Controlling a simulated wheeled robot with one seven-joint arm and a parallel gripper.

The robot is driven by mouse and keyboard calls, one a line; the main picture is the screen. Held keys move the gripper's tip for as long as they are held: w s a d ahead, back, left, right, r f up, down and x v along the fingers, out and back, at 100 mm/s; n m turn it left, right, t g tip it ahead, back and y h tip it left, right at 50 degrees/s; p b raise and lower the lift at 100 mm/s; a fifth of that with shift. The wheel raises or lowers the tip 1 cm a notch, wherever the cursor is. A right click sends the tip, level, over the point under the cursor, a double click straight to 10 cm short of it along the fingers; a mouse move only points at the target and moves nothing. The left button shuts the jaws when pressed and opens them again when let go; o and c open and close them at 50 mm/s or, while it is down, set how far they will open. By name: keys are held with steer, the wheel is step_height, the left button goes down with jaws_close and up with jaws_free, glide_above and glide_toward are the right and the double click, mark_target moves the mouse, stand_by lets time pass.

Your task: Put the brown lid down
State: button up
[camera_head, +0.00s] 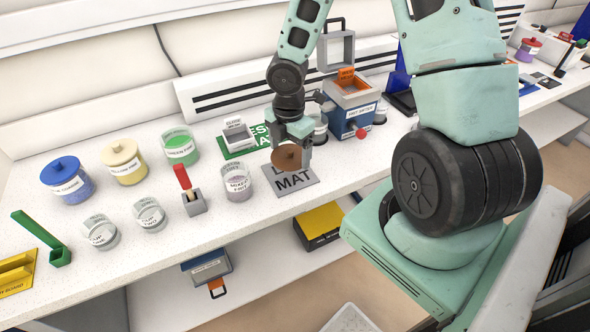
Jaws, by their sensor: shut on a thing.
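The brown lid (286,157) is a round disc at the end of my gripper (292,143). My gripper is shut on it and points down at the bench. The lid shows in front of the grey lid mat (291,182), over the mat's upper left part. I cannot tell whether it touches the mat or hangs just above it. The mat's lettering is partly covered by the lid. The fingertips are small and partly hidden by the lid.
A clear jar (236,185) stands just left of the mat. A green mat (240,144) with a grey box lies behind. A blue-grey dot sifter (352,108) with a red knob stands to the right. Lidded blue (67,183) and yellow (124,163) jars stand at the left.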

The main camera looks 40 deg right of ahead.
mark_target(289, 156)
steer(key=shift+f+b, duration=0.6)
steer(key=shift+f, duration=1.95)
steer(key=shift+f, duration=0.2)
steer(key=o, duration=0.8)
steer(key=shift+r, duration=0.15)
